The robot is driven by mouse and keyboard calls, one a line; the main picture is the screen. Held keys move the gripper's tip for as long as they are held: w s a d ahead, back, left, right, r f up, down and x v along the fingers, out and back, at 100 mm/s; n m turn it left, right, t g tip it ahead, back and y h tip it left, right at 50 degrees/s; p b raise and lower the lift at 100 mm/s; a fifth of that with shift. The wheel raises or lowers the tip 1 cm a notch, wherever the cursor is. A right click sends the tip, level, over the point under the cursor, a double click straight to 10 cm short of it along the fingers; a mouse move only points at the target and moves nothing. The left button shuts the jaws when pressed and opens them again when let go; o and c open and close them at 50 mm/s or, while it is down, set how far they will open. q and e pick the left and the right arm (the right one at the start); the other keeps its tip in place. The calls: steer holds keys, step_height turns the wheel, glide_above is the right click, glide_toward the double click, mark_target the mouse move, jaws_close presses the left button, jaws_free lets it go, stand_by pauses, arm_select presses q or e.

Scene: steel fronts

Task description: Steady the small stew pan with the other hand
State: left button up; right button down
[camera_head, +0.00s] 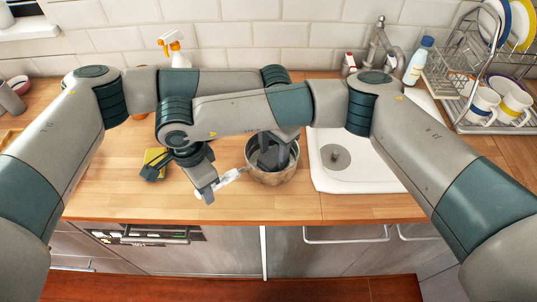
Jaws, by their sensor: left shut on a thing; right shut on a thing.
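The small stew pan (287,177) is a round metal pan standing on the wooden counter, just left of the sink. A pale, shiny handle (230,178) sticks out from its left side towards the front. My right gripper (208,191) is shut on this handle, left of the pan's body. My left gripper (273,157) reaches down from above into the pan's opening. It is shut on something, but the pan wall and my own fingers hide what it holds. The inside of the pan is mostly covered.
A yellow sponge-like block (154,157) lies on the counter at the left. The white sink (345,183) is right of the pan. A spray bottle (175,50) stands behind my arms, and a dish rack (455,85) stands at the right. The counter's front edge is close.

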arm_select(q)
steer(key=shift+w+d, duration=0.4)
steer(key=shift+d, duration=0.05)
steer(key=shift+f, duration=0.1)
steer(key=shift+s, duration=0.1)
stand_by(0.3)
steer(key=shift+s+a, duration=1.1)
steer(key=shift+a, duration=0.3)
steer(key=shift+w+d+r, duration=0.2)
steer(key=shift+w+d, duration=1.05)
steer(key=shift+d, duration=0.2)
steer(key=shift+f, duration=0.15)
